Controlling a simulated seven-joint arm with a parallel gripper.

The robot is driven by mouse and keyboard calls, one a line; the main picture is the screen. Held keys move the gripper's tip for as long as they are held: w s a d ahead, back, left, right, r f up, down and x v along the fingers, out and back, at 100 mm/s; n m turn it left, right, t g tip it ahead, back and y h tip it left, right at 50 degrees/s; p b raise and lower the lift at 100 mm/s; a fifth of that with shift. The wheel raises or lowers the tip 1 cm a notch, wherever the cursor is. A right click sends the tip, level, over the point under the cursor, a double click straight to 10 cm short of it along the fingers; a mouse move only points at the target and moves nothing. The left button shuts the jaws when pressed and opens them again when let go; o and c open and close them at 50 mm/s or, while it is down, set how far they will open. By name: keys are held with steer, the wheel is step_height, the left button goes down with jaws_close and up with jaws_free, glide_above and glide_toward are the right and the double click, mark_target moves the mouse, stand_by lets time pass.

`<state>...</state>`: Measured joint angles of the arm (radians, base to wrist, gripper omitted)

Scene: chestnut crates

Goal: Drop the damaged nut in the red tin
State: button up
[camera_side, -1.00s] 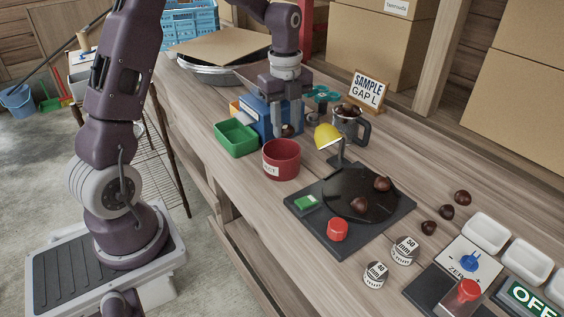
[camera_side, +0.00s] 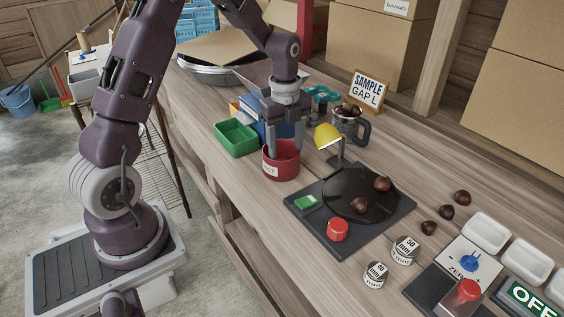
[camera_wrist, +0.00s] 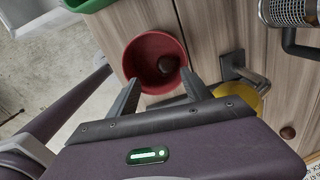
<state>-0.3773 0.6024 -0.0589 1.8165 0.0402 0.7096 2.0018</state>
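The red tin (camera_side: 283,170), with a white label ending in "CT", stands on the bench left of the black turntable station. My gripper (camera_side: 287,150) is over the tin, its fingertips at the mouth. In the wrist view the two fingers (camera_wrist: 160,82) are spread apart with nothing between them. One brown nut (camera_wrist: 168,64) lies inside the tin (camera_wrist: 139,56), beyond the fingertips; damage on it is too small to make out. In the side view that nut is hidden by the tin wall.
A green tray (camera_side: 236,140) and a blue box stand left of and behind the tin. The turntable (camera_side: 345,185) bears two nuts. A mug of nuts (camera_side: 350,125) stands behind; several loose nuts lie at right.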

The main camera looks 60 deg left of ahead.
step_height(320, 180, up, 7)
steer(key=s+d+r+n+t, duration=0.2)
steer(key=s+d+r+n, duration=0.6)
steer(key=s+r, duration=0.15)
steer(key=s+d+r+n+t, duration=0.1)
steer(key=s+d+n+t, duration=0.2)
steer(key=s+n, duration=0.8)
steer(key=s+d, duration=0.2)
steer(key=s, duration=0.1)
steer(key=shift+s+n, duration=0.3)
steer(key=shift+s, duration=0.1)
